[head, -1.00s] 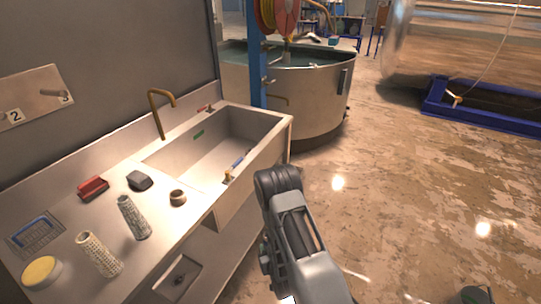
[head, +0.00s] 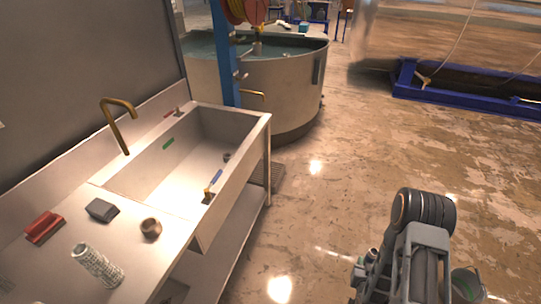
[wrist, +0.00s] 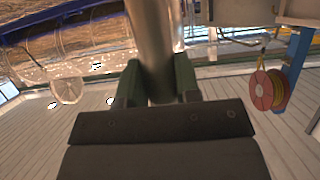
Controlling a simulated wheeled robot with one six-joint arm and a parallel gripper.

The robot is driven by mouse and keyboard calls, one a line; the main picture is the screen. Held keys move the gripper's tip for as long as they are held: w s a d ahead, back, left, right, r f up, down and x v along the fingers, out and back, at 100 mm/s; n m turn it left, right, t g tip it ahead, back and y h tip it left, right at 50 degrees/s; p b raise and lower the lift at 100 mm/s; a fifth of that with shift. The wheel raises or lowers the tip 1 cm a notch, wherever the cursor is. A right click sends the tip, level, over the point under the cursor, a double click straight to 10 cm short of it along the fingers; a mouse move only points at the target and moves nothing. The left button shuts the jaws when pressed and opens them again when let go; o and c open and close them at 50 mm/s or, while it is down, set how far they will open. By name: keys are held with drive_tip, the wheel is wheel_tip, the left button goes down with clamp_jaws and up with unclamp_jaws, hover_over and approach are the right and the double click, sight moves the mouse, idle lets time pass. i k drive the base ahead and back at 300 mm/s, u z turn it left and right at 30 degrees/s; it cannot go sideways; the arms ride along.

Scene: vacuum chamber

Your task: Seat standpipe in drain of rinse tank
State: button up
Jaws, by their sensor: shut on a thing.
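In the wrist view my gripper (wrist: 158,83) is shut on a smooth grey metal pipe, the standpipe (wrist: 154,35). The pipe runs up out of the picture, so its far end is hidden. In the head view my arm is at lower right, over the floor, and I cannot make out the gripper or pipe. A pale rectangular sink basin, likely the rinse tank (head: 258,132), stands left of the arm, apart from it. A small dark round spot on its floor, likely the drain (head: 226,157), shows near the far end.
Middle floor is clear.

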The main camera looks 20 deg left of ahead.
sight(228, 160)
drive_tip(key=z, duration=0.1)
drive_tip(key=i, duration=2.9)
drive_tip(key=u, duration=3.9)
